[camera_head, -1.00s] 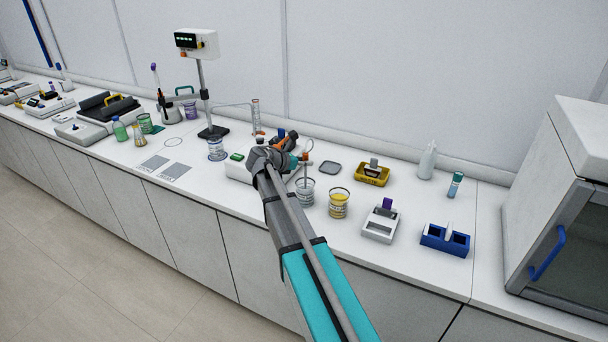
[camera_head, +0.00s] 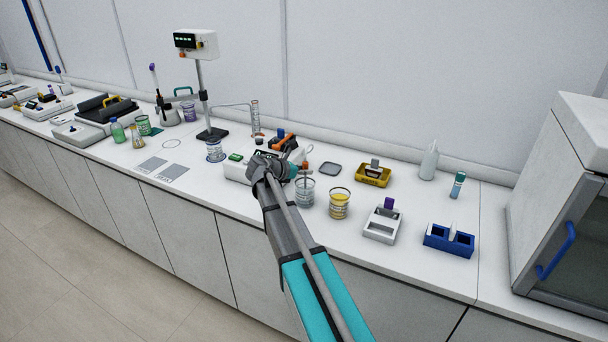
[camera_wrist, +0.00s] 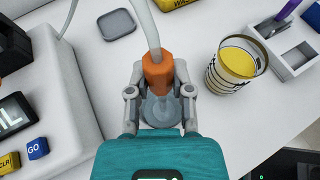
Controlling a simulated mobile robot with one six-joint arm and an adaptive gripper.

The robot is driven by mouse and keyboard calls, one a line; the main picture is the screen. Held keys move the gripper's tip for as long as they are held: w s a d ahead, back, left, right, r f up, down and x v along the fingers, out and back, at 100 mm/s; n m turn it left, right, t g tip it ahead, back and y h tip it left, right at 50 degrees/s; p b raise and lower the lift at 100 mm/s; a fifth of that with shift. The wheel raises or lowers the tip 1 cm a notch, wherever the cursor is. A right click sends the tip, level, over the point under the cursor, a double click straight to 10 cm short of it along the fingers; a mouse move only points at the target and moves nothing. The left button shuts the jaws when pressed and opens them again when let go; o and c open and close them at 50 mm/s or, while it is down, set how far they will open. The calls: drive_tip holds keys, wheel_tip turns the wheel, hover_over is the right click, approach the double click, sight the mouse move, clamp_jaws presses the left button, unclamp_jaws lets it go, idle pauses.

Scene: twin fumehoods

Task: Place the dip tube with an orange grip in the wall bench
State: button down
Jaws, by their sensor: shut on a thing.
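My gripper (camera_wrist: 160,92) is shut on the orange grip (camera_wrist: 157,70) of the dip tube, with a finger on each side. A pale flexible hose (camera_wrist: 146,25) runs up from the grip. In the head view the orange grip (camera_head: 305,167) shows just beyond my gripper (camera_head: 294,170), above a clear beaker (camera_head: 304,191). The beaker is partly seen below the grip in the wrist view (camera_wrist: 160,110). The tube's lower end is hidden, so I cannot tell how deep it reaches. The white wall bench (camera_head: 290,232) runs along the wall.
A beaker of yellow liquid (camera_head: 339,204) stands right of the clear beaker. A white keypad instrument (camera_head: 236,172) is close on the left. A grey square pad (camera_head: 330,169), yellow tray (camera_head: 373,175), white holder (camera_head: 382,224) and blue holder (camera_head: 449,241) stand nearby.

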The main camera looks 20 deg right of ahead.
drive_tip(key=shift+f, duration=0.15)
drive_tip(key=c, duration=0.5)
unclamp_jaws()
drive_tip(key=shift+r, duration=0.25)
drive_tip(key=shift+a+r, duration=0.15)
drive_tip(key=shift+a, duration=0.15)
drive_tip(key=p+v, duration=0.4)
drive_tip(key=v, duration=0.7)
drive_tip(key=shift+s+a+p, duration=0.1)
drive_tip(key=shift+a+p, duration=0.1)
drive_tip(key=shift+p, duration=0.15)
